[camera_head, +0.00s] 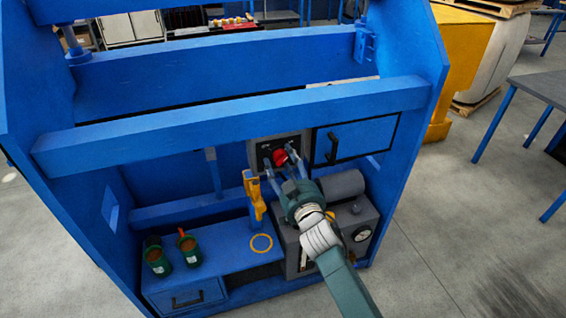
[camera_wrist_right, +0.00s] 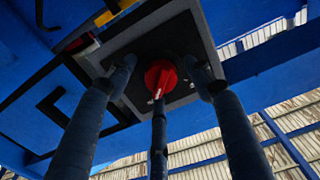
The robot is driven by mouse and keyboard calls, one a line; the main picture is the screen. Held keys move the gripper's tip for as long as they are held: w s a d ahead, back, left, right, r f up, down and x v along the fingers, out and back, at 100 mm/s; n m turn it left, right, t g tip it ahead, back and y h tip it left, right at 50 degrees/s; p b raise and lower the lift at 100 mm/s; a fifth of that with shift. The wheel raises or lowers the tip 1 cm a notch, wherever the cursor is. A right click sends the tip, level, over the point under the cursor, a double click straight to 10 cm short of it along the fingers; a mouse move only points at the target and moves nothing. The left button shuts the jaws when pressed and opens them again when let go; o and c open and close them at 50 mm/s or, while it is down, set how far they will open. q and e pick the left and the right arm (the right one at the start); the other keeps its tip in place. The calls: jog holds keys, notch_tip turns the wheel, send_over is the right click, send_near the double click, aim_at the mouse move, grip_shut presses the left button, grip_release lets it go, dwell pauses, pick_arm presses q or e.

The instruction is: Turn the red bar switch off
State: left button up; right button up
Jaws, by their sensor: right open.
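The red bar switch (camera_head: 280,157) sits on a dark panel with a grey frame (camera_head: 253,156), on the front of the blue machine. In the right wrist view the red switch (camera_wrist_right: 161,77) is at the upper middle, and its bar looks close to upright in the picture. My right gripper (camera_head: 280,163) is open at the panel, with its fingers spread around the switch. In the wrist view two fingers stand to the left and right of it and one is below. I cannot tell whether any finger touches it. My left gripper is not in view.
A blue drawer with a black handle (camera_head: 333,146) is right of the panel. Below are a yellow tool (camera_head: 254,196), green cups (camera_head: 188,251) and a grey unit with a gauge (camera_head: 362,233). A blue beam (camera_head: 235,120) crosses above the panel.

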jog(key=c, duration=1.2)
jog(key=shift+o, duration=0.2)
jog(key=shift+f+n, duration=0.1)
jog(key=shift+n, duration=0.2)
jog(key=shift+d+n, duration=0.15)
jog(key=shift+n, duration=4.15)
jog(key=shift+d+n, duration=0.1)
jog(key=shift+n, duration=4.2)
